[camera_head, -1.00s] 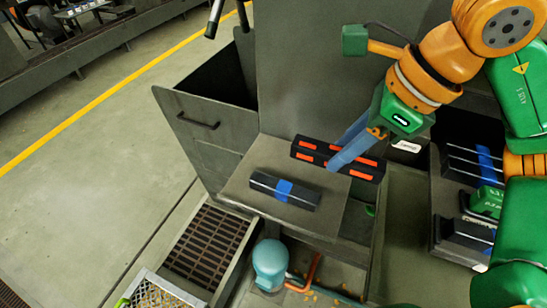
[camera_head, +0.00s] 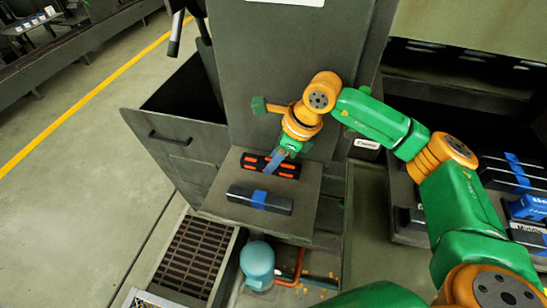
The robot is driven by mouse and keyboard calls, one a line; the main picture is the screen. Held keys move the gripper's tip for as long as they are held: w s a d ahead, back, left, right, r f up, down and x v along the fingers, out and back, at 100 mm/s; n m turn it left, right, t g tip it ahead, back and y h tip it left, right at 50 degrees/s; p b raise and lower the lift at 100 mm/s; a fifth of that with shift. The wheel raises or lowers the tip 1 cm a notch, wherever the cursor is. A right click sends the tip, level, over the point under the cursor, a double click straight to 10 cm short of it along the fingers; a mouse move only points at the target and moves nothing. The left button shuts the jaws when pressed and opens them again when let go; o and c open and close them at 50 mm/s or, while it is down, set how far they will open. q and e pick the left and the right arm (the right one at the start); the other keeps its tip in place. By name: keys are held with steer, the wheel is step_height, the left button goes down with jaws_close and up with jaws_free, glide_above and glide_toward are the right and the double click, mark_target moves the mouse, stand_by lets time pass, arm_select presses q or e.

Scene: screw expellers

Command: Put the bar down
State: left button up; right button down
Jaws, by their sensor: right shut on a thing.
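The black bar with orange-red patches (camera_head: 255,161) is at the back of a grey shelf (camera_head: 309,205) on the machine. It lies lengthwise left to right, low over the shelf or on it; I cannot tell if it touches. My right gripper (camera_head: 272,169) comes down from above with its blue fingers shut on the middle of this bar, hiding part of it. A second black bar with a blue band (camera_head: 278,204) lies on the shelf in front, apart from the first. My left gripper is not in view.
A tall grey panel (camera_head: 285,60) rises behind the shelf. An open dark bin (camera_head: 165,150) stands to the left, with a floor grating (camera_head: 190,258) below. A light-blue motor cover (camera_head: 257,262) sits under the shelf. More bars (camera_head: 505,172) lie at the right.

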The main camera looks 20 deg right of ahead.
steer(key=c, duration=0.6)
jaws_free()
steer(key=shift+s, duration=0.1)
steer(key=shift+r+p, duration=0.3)
steer(key=shift+p, duration=0.1)
steer(key=shift+d+r+b, duration=0.15)
steer(key=shift+r+b, duration=0.15)
steer(key=shift+b, duration=0.1)
steer(key=b+v, duration=0.1)
steer(key=v, duration=1)
steer(key=shift+s, duration=0.15)
